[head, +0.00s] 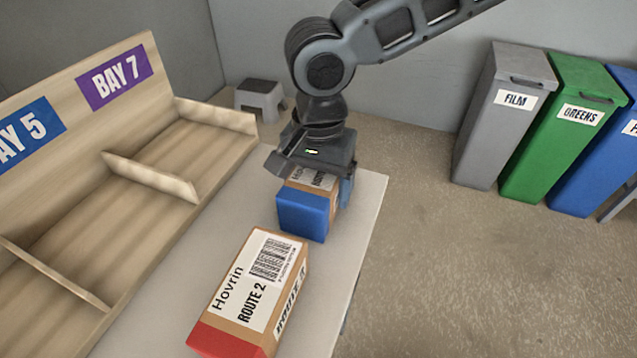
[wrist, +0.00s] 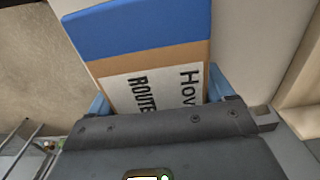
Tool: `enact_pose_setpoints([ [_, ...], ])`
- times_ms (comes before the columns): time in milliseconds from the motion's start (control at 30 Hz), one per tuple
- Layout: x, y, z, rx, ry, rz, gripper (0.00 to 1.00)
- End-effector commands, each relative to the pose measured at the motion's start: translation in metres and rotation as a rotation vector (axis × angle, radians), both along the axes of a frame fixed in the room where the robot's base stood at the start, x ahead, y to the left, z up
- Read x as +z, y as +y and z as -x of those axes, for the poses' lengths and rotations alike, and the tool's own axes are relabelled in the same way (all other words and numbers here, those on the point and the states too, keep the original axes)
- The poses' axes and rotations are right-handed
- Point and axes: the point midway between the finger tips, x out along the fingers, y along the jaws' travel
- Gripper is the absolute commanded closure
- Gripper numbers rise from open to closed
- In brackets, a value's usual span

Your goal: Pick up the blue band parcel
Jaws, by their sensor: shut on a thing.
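The blue band parcel (head: 304,212) is a brown box with a blue end and a white label, at the far end of the table in the head view. In the wrist view the parcel (wrist: 145,55) lies between the blue finger pads, its blue end at the top. My gripper (head: 318,180) points down over it and is shut on it from both sides. Part of the parcel is hidden under the gripper body. I cannot tell whether the parcel touches the table.
A red-ended parcel (head: 255,290) lies nearer on the white table (head: 340,240). A wooden shelf (head: 150,190) with bay signs and dividers stands on the left. Grey, green and blue bins stand at the right, and a grey step stool (head: 260,98) behind.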

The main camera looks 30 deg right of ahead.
Motion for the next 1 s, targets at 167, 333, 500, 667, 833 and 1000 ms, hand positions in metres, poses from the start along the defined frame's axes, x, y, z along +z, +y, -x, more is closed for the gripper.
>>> enact_pose_setpoints([
  [167, 0.0, 0.0, 0.0, 0.0, 0.0, 0.0, 0.51],
  [333, 0.001, 0.0, 0.0, 0.0, 0.0, 0.0, 0.63],
  [500, 0.001, 0.0, 0.0, 0.0, 0.0, 0.0, 0.63],
  [667, 0.006, 0.0, 0.0, -0.001, -0.001, -0.001, 0.63],
  [833, 0.024, 0.0, -0.001, -0.001, -0.002, -0.002, 0.63],
  [1000, 0.051, -0.014, 0.012, -0.005, 0.0, -0.002, 0.63],
])
